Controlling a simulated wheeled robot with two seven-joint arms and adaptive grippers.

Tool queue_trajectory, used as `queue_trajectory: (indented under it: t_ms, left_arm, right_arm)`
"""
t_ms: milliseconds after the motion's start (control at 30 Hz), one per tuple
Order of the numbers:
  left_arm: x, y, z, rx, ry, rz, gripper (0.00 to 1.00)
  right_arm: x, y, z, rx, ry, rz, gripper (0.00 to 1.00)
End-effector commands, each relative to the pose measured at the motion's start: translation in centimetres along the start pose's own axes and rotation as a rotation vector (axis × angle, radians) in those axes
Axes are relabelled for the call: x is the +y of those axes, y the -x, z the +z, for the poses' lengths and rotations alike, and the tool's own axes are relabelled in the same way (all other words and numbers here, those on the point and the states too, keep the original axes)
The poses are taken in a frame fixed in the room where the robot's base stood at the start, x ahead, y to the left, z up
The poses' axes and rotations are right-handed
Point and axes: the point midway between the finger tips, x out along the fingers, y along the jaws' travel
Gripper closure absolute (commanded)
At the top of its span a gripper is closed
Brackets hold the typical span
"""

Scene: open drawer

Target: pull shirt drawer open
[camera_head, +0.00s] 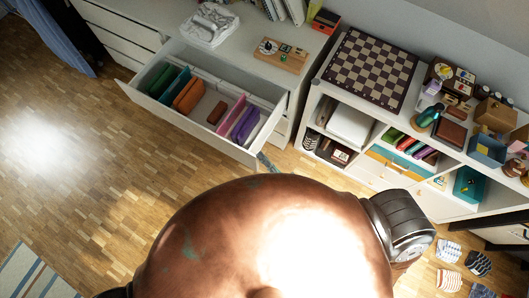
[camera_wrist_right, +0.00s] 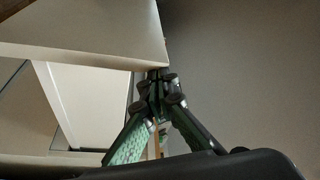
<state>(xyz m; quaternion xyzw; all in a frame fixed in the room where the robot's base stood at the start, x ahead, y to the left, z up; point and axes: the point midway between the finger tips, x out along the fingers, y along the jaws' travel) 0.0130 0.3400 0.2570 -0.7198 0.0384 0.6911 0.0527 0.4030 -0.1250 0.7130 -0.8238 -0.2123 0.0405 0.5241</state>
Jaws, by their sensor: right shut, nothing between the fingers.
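The shirt drawer (camera_head: 191,118) is pulled out of the white dresser (camera_head: 150,37) in the head view. Folded shirts in green, teal, orange, brown, pink and purple lie inside it. My right gripper (camera_head: 268,163) shows as a small greenish piece beside the drawer's front right corner, mostly hidden behind my body. In the right wrist view my right gripper (camera_wrist_right: 155,82) is shut and empty, its fingertips close to the corner of a pale panel (camera_wrist_right: 95,28). I cannot tell whether they touch it. My left gripper is not in view.
A folded white cloth (camera_head: 209,24) and a wooden toy board (camera_head: 281,55) lie on the dresser top. A shelf unit to the right carries a chessboard (camera_head: 370,67) and boxes. Wooden floor (camera_head: 60,150) is clear to the left. Socks (camera_head: 478,263) lie at lower right.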

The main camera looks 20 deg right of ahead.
Motion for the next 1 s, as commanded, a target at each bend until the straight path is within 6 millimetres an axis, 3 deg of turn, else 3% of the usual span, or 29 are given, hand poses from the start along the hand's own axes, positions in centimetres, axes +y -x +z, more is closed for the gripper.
queue_trajectory:
  t_ms: [467, 567, 733, 1000]
  left_arm:
    - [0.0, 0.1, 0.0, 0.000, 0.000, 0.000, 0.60]
    - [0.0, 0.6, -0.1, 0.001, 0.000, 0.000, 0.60]
    - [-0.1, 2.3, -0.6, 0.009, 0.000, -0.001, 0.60]
    - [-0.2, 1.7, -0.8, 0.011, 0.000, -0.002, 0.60]
  right_arm:
    - [-0.1, 0.0, -0.2, 0.001, 0.001, -0.001, 1.00]
    - [-0.2, -0.2, -0.9, 0.000, 0.003, -0.001, 1.00]
    - [-0.7, -0.9, -3.8, -0.001, 0.005, -0.004, 1.00]
    - [-0.1, 5.5, -3.5, -0.002, 0.001, 0.004, 1.00]
